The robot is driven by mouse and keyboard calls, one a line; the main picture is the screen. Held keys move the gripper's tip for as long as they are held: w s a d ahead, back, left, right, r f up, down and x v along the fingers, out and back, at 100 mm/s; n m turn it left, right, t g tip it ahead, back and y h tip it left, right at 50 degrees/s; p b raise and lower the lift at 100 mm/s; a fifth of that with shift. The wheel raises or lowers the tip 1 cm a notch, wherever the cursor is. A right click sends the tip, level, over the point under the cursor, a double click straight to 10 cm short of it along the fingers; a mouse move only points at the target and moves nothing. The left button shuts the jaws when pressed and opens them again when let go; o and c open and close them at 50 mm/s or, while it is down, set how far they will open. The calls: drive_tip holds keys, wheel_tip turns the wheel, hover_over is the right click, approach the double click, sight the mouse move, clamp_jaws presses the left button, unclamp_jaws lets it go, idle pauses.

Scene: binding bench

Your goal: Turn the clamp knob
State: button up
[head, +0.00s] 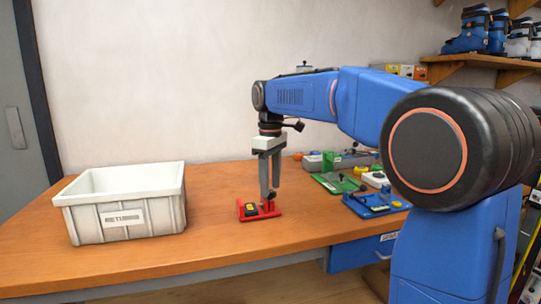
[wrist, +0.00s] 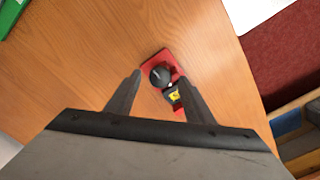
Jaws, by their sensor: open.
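The clamp is a small red base (head: 262,212) near the front of the wooden bench. It carries a black round knob (head: 268,205) and a dark block with a yellow label (head: 250,210). My gripper (head: 269,194) points down at the knob, with its fingers apart and nothing held. In the wrist view the knob (wrist: 160,75) shows between the open fingertips (wrist: 159,77), with the red base (wrist: 158,56) around it and the yellow label (wrist: 174,96) beside it. The head view does not clearly show whether the fingers touch the knob.
A pale grey bin (head: 122,205) stands on the left of the bench (head: 215,235). A green board (head: 338,183) and a blue fixture (head: 375,203) lie to the right of the clamp. A blue drawer (head: 362,252) hangs under the bench. Bench between bin and clamp is clear.

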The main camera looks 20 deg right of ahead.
sight(271, 192)
wheel_tip(271, 192, up, 16)
drive_tip(key=shift+r, duration=0.15)
idle(0.3)
drive_tip(key=shift+s, duration=0.1)
